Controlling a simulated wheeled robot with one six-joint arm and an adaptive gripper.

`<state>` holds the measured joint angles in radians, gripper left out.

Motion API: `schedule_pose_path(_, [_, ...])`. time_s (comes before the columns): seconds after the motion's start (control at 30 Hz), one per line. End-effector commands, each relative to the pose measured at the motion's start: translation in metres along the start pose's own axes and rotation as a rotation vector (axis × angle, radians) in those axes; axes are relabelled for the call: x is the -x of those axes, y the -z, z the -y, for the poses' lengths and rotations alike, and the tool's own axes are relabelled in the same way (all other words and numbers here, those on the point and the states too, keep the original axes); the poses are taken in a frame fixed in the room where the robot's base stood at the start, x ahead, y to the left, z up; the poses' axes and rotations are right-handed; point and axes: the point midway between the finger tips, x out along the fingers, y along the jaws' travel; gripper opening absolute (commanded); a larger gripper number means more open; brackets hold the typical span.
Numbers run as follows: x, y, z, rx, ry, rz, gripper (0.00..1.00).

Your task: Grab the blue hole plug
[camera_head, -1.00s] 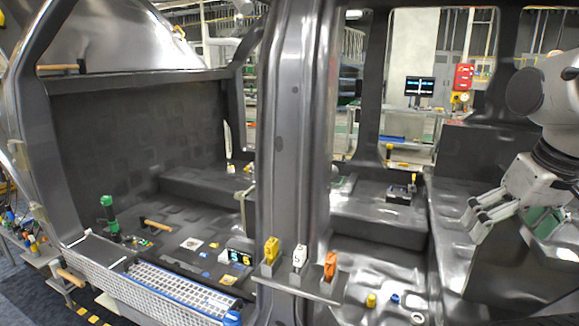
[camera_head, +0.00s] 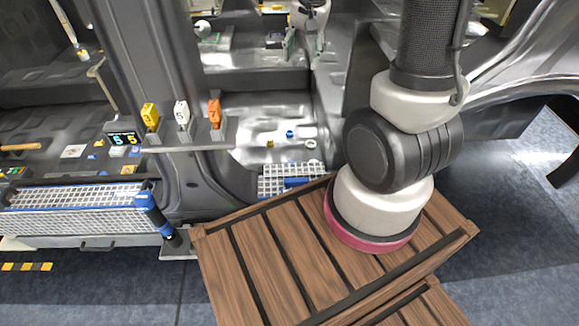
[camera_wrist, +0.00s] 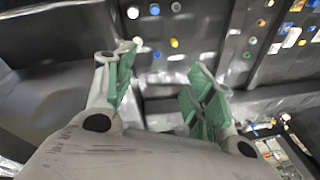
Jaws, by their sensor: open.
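A small blue hole plug (camera_head: 290,133) lies on the bright metal floor of the car body, between a yellow plug (camera_head: 270,143) and a pale ring-shaped plug (camera_head: 311,143). In the wrist view several small round pieces show beyond the fingers, among them a blue one (camera_wrist: 157,54) and a yellow one (camera_wrist: 174,43); which blue piece matches the head view is unclear. My gripper (camera_wrist: 160,92) is open and empty, its green pads apart, with no piece between them. The head view shows it at most partly, at the top edge.
A ledge (camera_head: 190,147) on the door pillar carries yellow, white and orange numbered holders (camera_head: 182,114). A blue-handled tool (camera_head: 155,214) stands at the sill beside a mesh tray (camera_head: 85,208). The pillar (camera_head: 150,60) stands left of the plugs.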

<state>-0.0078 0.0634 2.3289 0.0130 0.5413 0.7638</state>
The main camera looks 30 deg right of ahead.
Motion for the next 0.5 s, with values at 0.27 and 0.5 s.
schedule_pose_path(0.27, [-0.156,0.017,0.017,-0.390,-0.082,0.056,0.54])
schedule_pose_path(0.5, [-0.299,-0.004,-0.003,-0.724,-0.161,0.070,0.54])
